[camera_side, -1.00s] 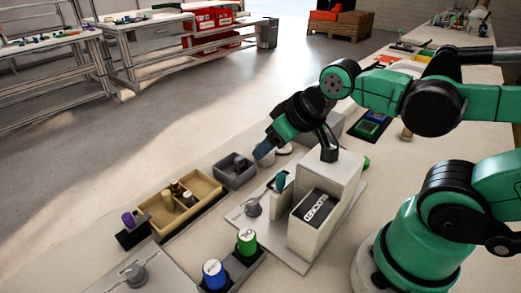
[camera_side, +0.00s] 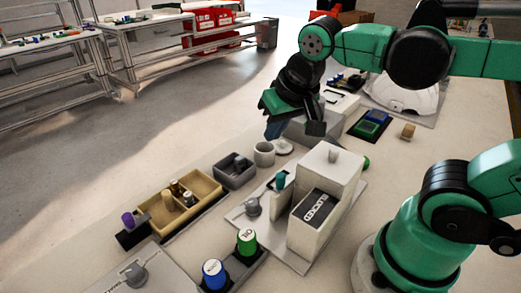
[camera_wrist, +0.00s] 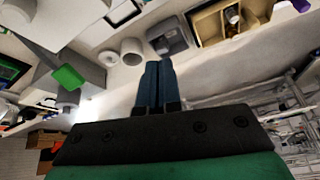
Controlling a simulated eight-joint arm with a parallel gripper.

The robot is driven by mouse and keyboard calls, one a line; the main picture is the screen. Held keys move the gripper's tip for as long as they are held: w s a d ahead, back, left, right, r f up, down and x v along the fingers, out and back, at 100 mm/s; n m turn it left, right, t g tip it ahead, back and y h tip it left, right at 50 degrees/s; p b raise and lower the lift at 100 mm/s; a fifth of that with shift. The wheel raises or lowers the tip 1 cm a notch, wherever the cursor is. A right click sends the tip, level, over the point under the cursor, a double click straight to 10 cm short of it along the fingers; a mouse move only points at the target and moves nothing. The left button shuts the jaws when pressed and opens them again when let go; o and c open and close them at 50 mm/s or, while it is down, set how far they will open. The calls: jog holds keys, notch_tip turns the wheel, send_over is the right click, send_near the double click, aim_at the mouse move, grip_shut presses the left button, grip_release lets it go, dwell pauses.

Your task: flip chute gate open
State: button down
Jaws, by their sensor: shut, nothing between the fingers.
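A pale block-shaped unit (camera_side: 335,170) stands on a light base plate in the middle of the side view. I cannot tell for sure which part is the chute gate. A teal piece (camera_side: 280,181) and a grey knob (camera_side: 253,207) are on its left side. My gripper (camera_side: 273,130) is behind and above this unit, apart from it. In the wrist view its blue fingers (camera_wrist: 160,88) are together and empty.
A grey cup (camera_side: 264,153), a grey tray (camera_side: 235,170) and a tan divided tray (camera_side: 180,205) stand left of the unit. A white helmet shell (camera_side: 405,95) lies at the back right.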

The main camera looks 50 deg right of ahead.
jog(key=r+m, duration=0.1)
jog(key=r+m+g, duration=0.1)
jog(key=m+h, duration=0.1)
jog(key=shift+s+d+r+g, duration=0.2)
jog(key=shift+s+r+g, duration=0.05)
jog(key=shift+r+g, duration=0.15)
jog(key=x, duration=1)
jog(key=s+a, duration=0.2)
jog(key=s, duration=0.1)
jog(key=shift+s, duration=0.1)
jog(key=shift+a, duration=0.1)
